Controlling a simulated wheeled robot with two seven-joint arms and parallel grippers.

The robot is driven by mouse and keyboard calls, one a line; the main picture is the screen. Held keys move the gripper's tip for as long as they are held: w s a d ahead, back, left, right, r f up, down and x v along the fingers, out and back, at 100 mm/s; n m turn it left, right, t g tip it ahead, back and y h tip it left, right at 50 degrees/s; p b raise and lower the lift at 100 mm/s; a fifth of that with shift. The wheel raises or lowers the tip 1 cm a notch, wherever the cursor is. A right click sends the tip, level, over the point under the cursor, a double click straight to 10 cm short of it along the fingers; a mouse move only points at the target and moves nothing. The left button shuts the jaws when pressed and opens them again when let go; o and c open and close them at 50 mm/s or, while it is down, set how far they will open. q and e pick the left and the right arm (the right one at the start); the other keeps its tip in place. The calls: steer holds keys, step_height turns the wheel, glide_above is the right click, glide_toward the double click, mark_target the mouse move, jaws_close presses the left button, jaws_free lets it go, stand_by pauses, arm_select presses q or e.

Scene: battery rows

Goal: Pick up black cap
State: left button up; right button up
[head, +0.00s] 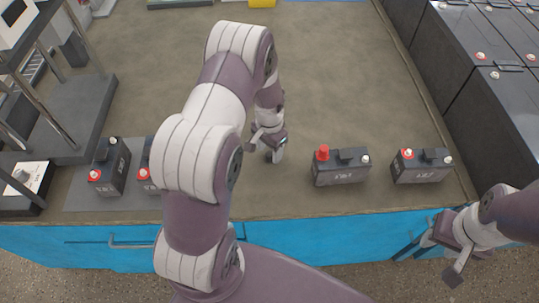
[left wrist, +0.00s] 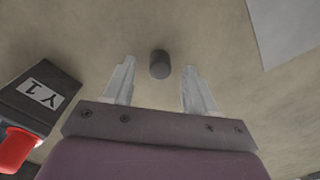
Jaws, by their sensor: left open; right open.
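A small dark cylindrical cap (left wrist: 159,65) stands on the brown table top in the left wrist view. It shows in the gap between the fingertips of my left gripper (left wrist: 158,72), apart from both fingers. My left gripper (head: 268,143) is open and points down over the table in the head view, left of a battery with a red cap (head: 340,168). The cap is hard to make out there beneath the fingers. My right gripper (head: 447,252) is open and empty, low at the right, in front of the blue cabinet.
A dark battery with a red cap (left wrist: 40,92) is close to the left finger in the left wrist view. Another battery (head: 420,166) stands at the right. Two batteries, one (head: 109,166) at far left, stand on a grey mat; my left arm partly hides the other. The table's middle is clear.

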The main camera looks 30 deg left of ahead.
arm_select(q)
steer(key=shift+f, duration=0.5)
jaws_close()
steer(key=shift+r, duration=0.1)
